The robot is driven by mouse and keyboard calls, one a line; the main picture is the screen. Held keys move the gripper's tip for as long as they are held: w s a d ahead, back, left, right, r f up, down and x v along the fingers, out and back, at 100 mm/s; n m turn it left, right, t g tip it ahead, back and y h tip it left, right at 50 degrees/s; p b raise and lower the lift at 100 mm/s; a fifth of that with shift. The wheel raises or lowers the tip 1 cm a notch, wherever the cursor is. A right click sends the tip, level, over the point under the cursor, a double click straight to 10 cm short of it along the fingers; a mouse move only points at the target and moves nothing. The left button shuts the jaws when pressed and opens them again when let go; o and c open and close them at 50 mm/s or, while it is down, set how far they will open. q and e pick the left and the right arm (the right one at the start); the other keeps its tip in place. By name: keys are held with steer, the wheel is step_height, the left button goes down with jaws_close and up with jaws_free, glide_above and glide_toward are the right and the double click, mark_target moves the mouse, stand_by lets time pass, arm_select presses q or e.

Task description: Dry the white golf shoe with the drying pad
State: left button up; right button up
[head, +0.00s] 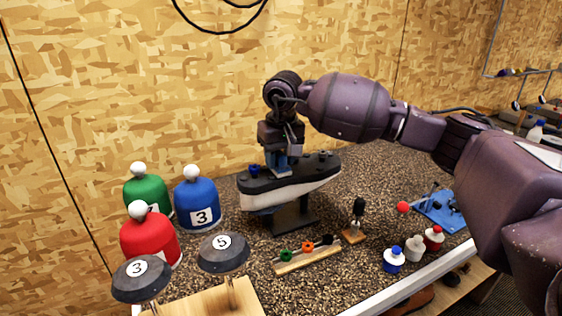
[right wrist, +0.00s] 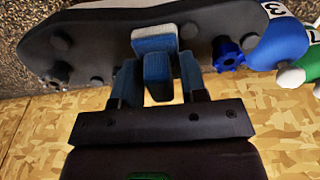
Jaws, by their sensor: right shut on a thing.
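The white golf shoe (head: 300,197) sits sole up on a dark stand (head: 292,218). Its black sole with round dark studs faces up and fills the top of the right wrist view (right wrist: 90,45). One blue stud (right wrist: 228,54) sits near the sole's edge. My right gripper (head: 280,160) is above the sole, shut on the drying pad, a blue block with a pale face (right wrist: 154,42). The pad is at the sole and seems to touch it; the exact contact is hidden. My left gripper is in neither view.
Green, red (head: 148,238) and blue (head: 196,204) club covers stand left of the shoe, with two dark numbered club heads (head: 222,253) in front. A wooden rack (head: 307,258), a small brush-like tool (head: 358,212) and small bottles (head: 414,248) stand in front and right.

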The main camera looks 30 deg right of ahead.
steer(key=shift+w+f+b, duration=0.15)
steer(key=shift+w+b, duration=0.25)
steer(key=shift+w, duration=0.4)
steer(key=shift+s+r+p, duration=0.15)
steer(key=shift+s+p, duration=0.1)
steer(key=shift+s, duration=0.5)
steer(key=shift+s+r+p, duration=0.1)
steer(key=shift+s+p, duration=0.15)
steer(key=shift+s, duration=0.5)
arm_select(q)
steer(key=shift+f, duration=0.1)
arm_select(e)
steer(key=shift+w, duration=0.1)
steer(key=shift+w+f+b, duration=0.25)
steer(key=shift+w+b, duration=0.5)
steer(key=shift+w, duration=0.15)
steer(key=shift+w+b, duration=0.35)
steer(key=shift+w, duration=0.15)
steer(key=shift+s+r+p, duration=0.2)
steer(key=shift+s+p, duration=0.15)
steer(key=shift+s, duration=0.4)
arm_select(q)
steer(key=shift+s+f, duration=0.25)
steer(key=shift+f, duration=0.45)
arm_select(e)
steer(key=shift+s, duration=0.75)
